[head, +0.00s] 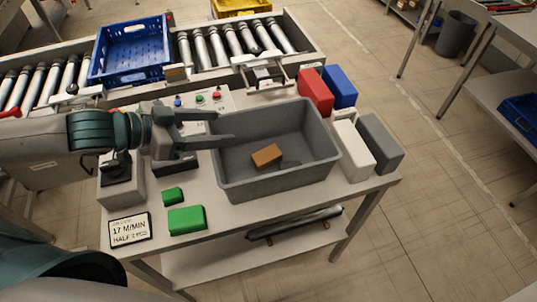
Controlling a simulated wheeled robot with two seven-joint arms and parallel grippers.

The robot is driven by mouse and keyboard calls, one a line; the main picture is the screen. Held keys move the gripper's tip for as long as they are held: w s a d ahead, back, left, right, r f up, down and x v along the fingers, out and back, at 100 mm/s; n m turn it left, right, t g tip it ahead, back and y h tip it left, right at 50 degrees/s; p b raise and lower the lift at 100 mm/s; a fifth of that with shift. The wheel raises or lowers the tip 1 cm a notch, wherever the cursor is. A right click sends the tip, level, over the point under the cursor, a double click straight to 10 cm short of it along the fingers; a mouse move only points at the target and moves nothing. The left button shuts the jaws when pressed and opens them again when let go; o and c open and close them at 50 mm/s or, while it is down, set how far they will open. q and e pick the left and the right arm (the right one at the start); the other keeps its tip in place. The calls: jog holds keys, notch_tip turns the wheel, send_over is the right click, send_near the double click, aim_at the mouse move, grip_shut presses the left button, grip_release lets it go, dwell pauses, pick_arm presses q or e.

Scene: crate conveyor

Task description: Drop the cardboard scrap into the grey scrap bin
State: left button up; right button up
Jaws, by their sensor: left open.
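The brown cardboard scrap (267,156) shows inside the open grey scrap bin (236,187) on the table, left of the bin's middle. A dark patch lies beside it; I cannot tell whether the scrap rests on the floor of the bin or is just above it. My left gripper (233,127) comes in from the left. Its two fingers are apart, with nothing between them, and their tips reach over the bin's left side, apart from the scrap. My right gripper is not in view.
Red (315,92), blue (340,86), white (352,149) and grey (380,145) blocks stand right of the bin. Green blocks (187,220) and a sign (130,230) lie at the front left. A blue crate (131,50) sits on the roller conveyor (232,42) behind.

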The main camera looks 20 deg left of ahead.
pick_arm(q)
jog(key=shift+p+v, duration=1.45)
jog(key=shift+v, duration=0.45)
jog(key=shift+s, duration=0.1)
